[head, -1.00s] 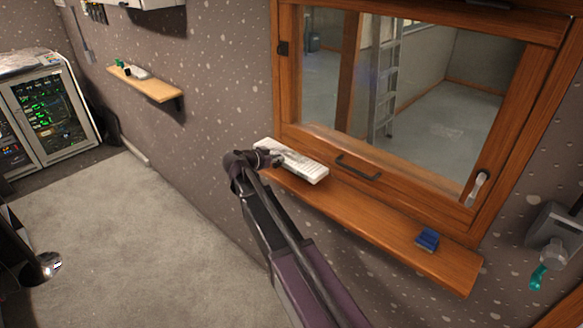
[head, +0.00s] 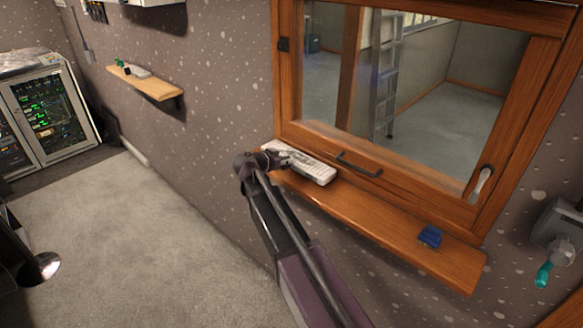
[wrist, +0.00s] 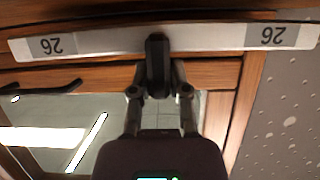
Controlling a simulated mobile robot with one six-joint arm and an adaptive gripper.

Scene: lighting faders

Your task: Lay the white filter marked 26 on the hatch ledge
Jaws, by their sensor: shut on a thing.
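The white filter (head: 314,170) is a long flat bar over the left part of the wooden hatch ledge (head: 375,222), below the window. In the wrist view the filter (wrist: 215,38) spans nearly the full width, with a grey label reading 26 near each end, upside down. My gripper (wrist: 158,52) is shut on its middle. In the head view my gripper (head: 273,159) is at the filter's left side and hides part of it. I cannot tell whether the filter touches the ledge.
A small blue block (head: 430,237) lies toward the right end of the ledge. The wooden window frame (head: 400,180) with a black handle (head: 358,166) rises behind the ledge. The ledge between filter and block is clear. A grey wall device (head: 560,228) stands at the right.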

